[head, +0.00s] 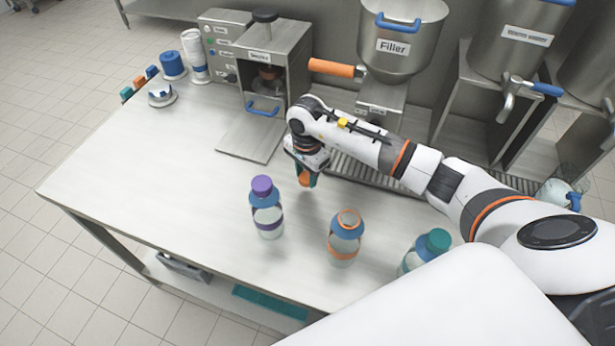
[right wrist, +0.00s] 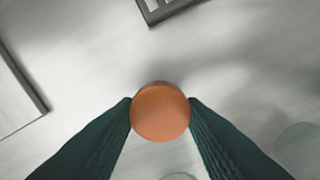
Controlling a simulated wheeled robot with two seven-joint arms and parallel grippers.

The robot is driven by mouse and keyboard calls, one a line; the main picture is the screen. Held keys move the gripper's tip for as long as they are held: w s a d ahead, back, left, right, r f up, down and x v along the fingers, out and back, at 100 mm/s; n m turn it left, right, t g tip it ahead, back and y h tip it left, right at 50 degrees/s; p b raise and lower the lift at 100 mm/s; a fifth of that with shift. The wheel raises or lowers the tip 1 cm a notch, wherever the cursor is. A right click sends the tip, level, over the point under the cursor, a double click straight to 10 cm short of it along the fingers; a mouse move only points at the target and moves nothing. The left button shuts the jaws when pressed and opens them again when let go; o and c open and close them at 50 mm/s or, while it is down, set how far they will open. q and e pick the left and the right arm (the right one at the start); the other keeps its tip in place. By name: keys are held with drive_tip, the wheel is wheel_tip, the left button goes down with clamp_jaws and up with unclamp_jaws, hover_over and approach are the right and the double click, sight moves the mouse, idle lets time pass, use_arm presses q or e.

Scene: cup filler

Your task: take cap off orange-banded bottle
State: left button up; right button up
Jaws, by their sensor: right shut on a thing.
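The orange-banded bottle (head: 345,238) stands upright on the table, its neck showing an open orange ring with no cap on it. My right gripper (head: 304,181) is above the table, behind and to the left of that bottle. It is shut on the orange cap (head: 305,177), which shows between the two dark green fingers in the right wrist view (right wrist: 160,112). The cap is apart from the bottle. My left gripper is not in view.
A purple-capped bottle (head: 266,207) stands left of the orange-banded one, and a teal-capped bottle (head: 425,250) stands to its right. The sealer machine (head: 270,75) and the filler (head: 395,60) stand at the back.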

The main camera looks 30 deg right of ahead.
sight(307, 177)
wheel_tip(307, 177, down, 3)
drive_tip(key=shift+f+p, duration=0.15)
drive_tip(key=shift+p, duration=0.25)
drive_tip(key=shift+f, duration=0.1)
drive_tip(key=shift+f, duration=0.15)
drive_tip(key=shift+f+b, duration=0.15)
drive_tip(key=shift+b, duration=0.15)
drive_tip(key=o, duration=1.1)
drive_tip(key=shift+r, duration=0.2)
